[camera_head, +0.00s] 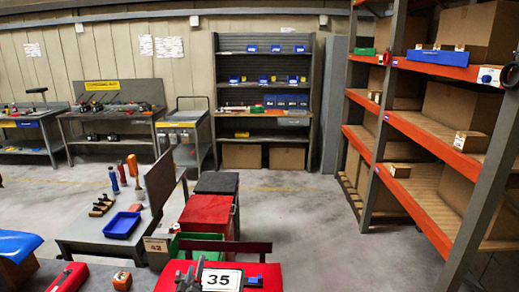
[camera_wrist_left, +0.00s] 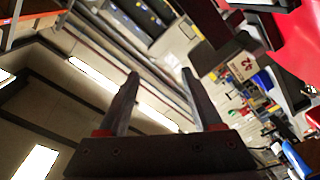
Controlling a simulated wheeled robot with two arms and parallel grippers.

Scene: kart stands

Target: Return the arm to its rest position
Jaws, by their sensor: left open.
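My left gripper (camera_head: 190,270) shows at the bottom of the head view, in front of the red surface of a stand (camera_head: 267,271) and beside a white card reading 35 (camera_head: 222,279). In the left wrist view its two fingers (camera_wrist_left: 160,73) are spread wide apart with nothing between them. They point up toward the ceiling and its lights (camera_wrist_left: 95,78). Much of the left arm is out of the head view. My right gripper is not in view.
A grey stand (camera_head: 88,232) with a blue tray (camera_head: 122,225) and tools is at left. A red-topped cabinet (camera_head: 206,213) stands behind the gripper. A tall shelf rack (camera_head: 432,130) with boxes is at right. Open floor (camera_head: 310,215) lies between.

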